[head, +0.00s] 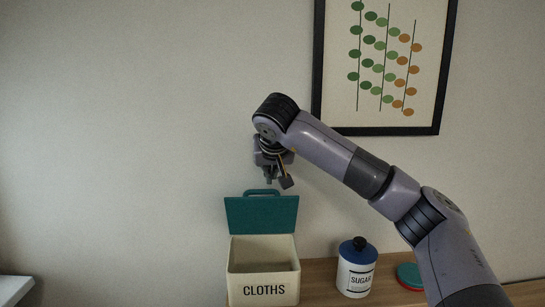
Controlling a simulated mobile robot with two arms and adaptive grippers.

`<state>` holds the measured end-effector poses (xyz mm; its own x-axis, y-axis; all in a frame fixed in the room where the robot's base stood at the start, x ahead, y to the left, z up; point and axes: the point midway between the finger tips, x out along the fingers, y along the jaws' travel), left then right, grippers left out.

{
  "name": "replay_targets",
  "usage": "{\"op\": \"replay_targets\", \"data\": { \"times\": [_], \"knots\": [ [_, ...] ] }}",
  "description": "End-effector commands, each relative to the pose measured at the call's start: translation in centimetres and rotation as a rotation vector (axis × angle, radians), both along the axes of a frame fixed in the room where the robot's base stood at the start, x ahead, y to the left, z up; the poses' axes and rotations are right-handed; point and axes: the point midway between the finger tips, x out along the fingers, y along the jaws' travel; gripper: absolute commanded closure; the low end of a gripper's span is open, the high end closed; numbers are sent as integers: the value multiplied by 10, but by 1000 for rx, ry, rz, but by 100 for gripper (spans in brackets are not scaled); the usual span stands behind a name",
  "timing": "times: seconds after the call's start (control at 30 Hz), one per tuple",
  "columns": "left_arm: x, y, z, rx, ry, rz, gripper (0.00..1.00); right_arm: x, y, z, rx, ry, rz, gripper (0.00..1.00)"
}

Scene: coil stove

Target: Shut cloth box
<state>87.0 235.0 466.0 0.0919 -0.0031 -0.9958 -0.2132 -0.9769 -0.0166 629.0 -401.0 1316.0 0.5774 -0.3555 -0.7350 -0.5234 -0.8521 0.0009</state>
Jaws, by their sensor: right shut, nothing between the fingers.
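The cloth box (263,288) is cream with the word CLOTHS on its front. It stands on the wooden counter, and its inside looks empty from here. Its teal lid (262,214) stands open, raised at the back edge, with a teal handle (262,192) on top. My right gripper (278,183) hangs above the lid, fingers pointing down, close over the handle; it appears apart from it. It is shut with nothing held. My left gripper is not in view.
A white and blue sugar canister (356,270) with a dark knob stands right of the box. A teal and red round item (410,275) lies further right. A framed picture (380,131) hangs on the wall behind my arm. A white surface (14,289) shows at lower left.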

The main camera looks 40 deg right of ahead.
Motion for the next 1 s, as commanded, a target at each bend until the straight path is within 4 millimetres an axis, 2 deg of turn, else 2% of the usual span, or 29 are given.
{"op": "replay_targets", "data": {
  "times": [0.2,0.4,0.8,1.0],
  "knots": [
    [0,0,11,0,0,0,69,-19,11,-12,-1,1,3,100],
    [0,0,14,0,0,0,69,-29,18,-17,1,0,1,100],
    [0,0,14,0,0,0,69,-29,19,-18,1,-1,1,100],
    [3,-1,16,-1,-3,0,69,-23,21,-20,2,0,1,100]
  ]
}}
